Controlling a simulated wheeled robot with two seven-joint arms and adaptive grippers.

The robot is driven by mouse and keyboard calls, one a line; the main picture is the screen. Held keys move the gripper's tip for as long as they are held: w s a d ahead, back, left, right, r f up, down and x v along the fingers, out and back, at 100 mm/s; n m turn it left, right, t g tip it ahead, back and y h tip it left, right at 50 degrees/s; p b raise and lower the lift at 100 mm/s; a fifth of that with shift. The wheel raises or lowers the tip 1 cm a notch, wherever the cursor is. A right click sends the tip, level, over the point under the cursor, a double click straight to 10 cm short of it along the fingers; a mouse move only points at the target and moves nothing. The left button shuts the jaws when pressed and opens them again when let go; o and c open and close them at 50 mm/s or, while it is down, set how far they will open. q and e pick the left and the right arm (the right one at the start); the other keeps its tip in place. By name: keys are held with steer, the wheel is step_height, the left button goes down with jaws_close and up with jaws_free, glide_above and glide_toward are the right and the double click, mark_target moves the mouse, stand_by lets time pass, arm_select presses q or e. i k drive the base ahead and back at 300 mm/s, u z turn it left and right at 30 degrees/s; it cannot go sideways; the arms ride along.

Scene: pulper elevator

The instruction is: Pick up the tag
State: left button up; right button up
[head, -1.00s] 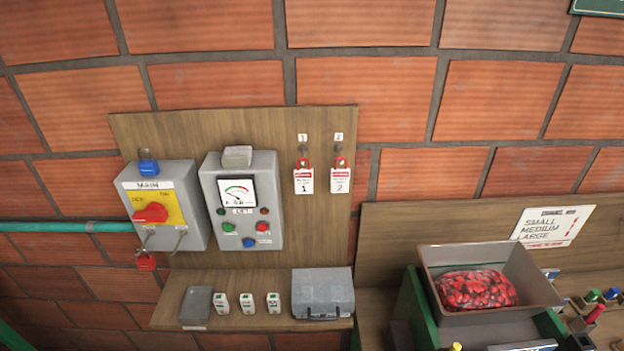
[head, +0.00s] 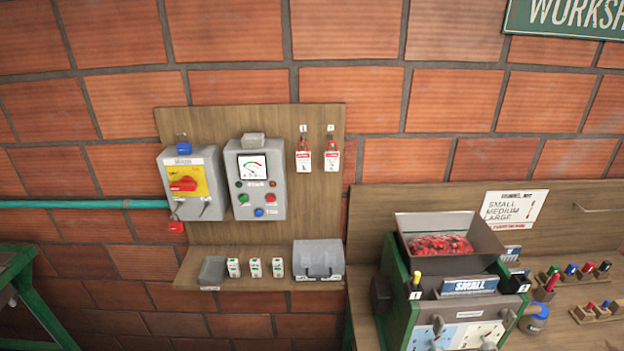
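Two red-and-white tags hang side by side on hooks on the wooden wall board (head: 225,120): the left tag (head: 303,161) under label 1 and the right tag (head: 332,161) under label 2. Each hangs with a red piece, seemingly a padlock, above it. A red item (head: 177,227) hangs below the grey switch box (head: 187,185) with the red knob. Several small white items, including one at the left (head: 233,267), stand on the shelf below. Neither of my grippers is in view.
A grey control box (head: 256,205) with a gauge and buttons is on the board. The shelf (head: 220,285) holds an open grey tray (head: 212,270) and a grey case (head: 318,259). At right, a green machine (head: 400,318) with a hopper of red fruit stands before a workbench.

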mark_target(303, 157)
steer(key=k, duration=0.2)
steer(key=u, duration=1.15)
steer(key=i, duration=2.65)
steer(key=z, duration=1.9)
